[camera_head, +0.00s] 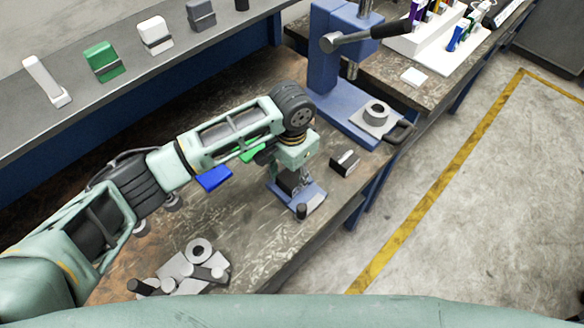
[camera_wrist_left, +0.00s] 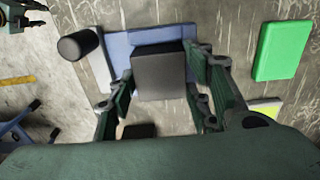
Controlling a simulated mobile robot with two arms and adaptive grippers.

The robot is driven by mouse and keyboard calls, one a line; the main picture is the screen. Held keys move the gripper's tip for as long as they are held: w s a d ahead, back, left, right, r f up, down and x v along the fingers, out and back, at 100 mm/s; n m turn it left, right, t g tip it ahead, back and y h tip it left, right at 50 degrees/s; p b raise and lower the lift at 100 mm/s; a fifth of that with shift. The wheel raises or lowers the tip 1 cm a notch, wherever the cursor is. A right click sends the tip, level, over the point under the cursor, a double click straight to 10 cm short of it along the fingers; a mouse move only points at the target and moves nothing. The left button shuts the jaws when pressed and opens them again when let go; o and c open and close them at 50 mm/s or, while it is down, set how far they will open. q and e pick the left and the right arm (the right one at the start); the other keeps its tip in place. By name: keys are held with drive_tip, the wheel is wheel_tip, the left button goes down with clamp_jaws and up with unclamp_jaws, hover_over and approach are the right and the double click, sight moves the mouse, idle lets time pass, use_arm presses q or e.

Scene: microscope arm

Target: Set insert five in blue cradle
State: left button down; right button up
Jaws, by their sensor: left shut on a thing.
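My left gripper (camera_head: 299,188) points down over the blue cradle (camera_head: 313,196), a small blue plate with a dark upright peg (camera_head: 302,211) at its near corner. In the left wrist view, the gripper (camera_wrist_left: 160,85) is shut on a dark grey block, the insert (camera_wrist_left: 160,70), gripped from both sides. The insert overlaps the blue cradle (camera_wrist_left: 120,48), and the dark peg (camera_wrist_left: 78,44) stands beside it. I cannot tell whether the insert touches the cradle. No number is readable on it.
A dark block with a pale side (camera_head: 344,162) lies right of the cradle. A blue press (camera_head: 330,70) stands behind. A blue tile (camera_head: 214,179) and a green tile (camera_head: 252,152) lie by my arm. Grey parts (camera_head: 185,268) lie at the front left. A shelf (camera_head: 120,95) runs behind.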

sight(292, 177)
use_arm(q)
drive_tip(key=shift+d+r, duration=0.1)
drive_tip(key=c, duration=1.3)
unclamp_jaws()
drive_tip(key=shift+f, duration=0.2)
drive_tip(key=o, duration=0.4)
drive_tip(key=shift+s, duration=0.1)
drive_tip(key=shift+r, duration=0.1)
wheel_tip(292, 177, up, 12)
drive_tip(key=b, duration=0.2)
drive_tip(key=shift+b, duration=0.4)
